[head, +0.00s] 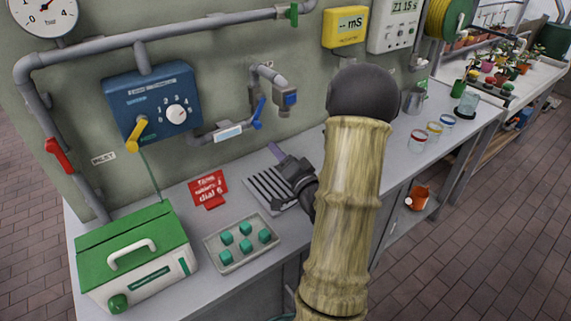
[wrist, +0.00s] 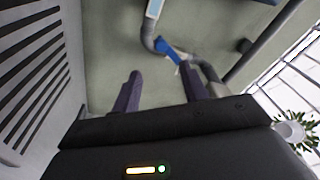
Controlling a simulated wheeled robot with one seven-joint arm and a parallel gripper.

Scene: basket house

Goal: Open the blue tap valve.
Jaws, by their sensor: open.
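The blue tap valve (head: 259,113) is a blue lever on the grey pipe beside the spout on the wall. It also shows in the wrist view (wrist: 167,49), beyond the fingertips near the top centre. My gripper (head: 278,152) is over the slatted drain grate, below and slightly right of the lever in the head view. In the wrist view my gripper (wrist: 159,73) has its two purple fingers spread apart with nothing between them. The lever is not touched. My arm hides part of the bench and wall on the right.
A blue dial box (head: 152,103) with a yellow lever hangs left of the tap. A red sign (head: 208,189), a tray (head: 226,264) of teal cubes and a green-lidded case (head: 137,256) stand on the bench. The slatted grate (head: 254,181) lies below the tap.

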